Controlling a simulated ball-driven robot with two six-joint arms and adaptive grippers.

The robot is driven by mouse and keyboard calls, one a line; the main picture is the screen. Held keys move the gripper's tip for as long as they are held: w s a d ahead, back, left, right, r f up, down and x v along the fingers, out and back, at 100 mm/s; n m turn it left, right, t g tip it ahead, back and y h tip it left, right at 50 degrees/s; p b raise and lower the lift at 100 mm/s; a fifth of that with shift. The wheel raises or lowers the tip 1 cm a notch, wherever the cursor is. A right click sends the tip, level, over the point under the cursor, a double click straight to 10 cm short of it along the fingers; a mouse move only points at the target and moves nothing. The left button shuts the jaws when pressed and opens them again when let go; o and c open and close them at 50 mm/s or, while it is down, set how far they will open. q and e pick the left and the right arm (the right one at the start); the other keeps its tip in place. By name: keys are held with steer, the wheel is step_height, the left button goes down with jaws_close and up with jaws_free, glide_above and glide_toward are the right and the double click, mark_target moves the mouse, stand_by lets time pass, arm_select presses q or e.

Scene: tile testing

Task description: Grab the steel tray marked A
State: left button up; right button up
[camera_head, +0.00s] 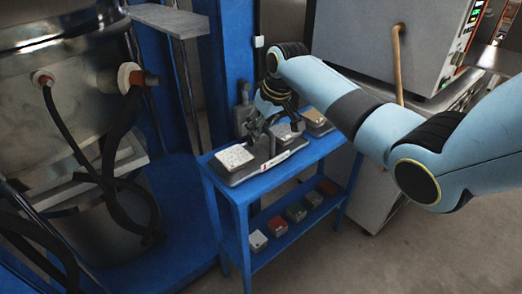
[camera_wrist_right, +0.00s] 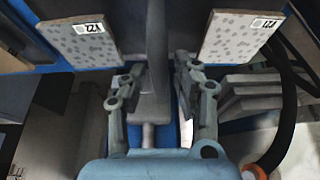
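The grey steel tray (camera_head: 262,170) lies on top of the blue table and bears speckled tiles, one pale tile (camera_head: 234,157) at its left end. A small label on its front edge is too small to read. My right gripper (camera_head: 262,128) reaches down over the tray's middle, between the tiles. In the right wrist view, my right gripper (camera_wrist_right: 160,72) has its fingers apart, with a grey upright part (camera_wrist_right: 155,55) between them. I cannot tell whether the fingers touch it. Tiles marked V22 (camera_wrist_right: 82,42) and V21 (camera_wrist_right: 242,40) flank it. My left gripper is not in view.
The blue table (camera_head: 222,187) has a lower shelf with several small coloured boxes (camera_head: 297,212). A large metal vessel (camera_head: 60,80) with black hoses stands at the left. A grey oven-like cabinet (camera_head: 375,45) stands behind at the right. The floor at the front right is clear.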

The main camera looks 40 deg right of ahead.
jaws_close()
steer(key=shift+w+r, duration=0.1)
steer(key=shift+r, duration=0.05)
stand_by(0.4)
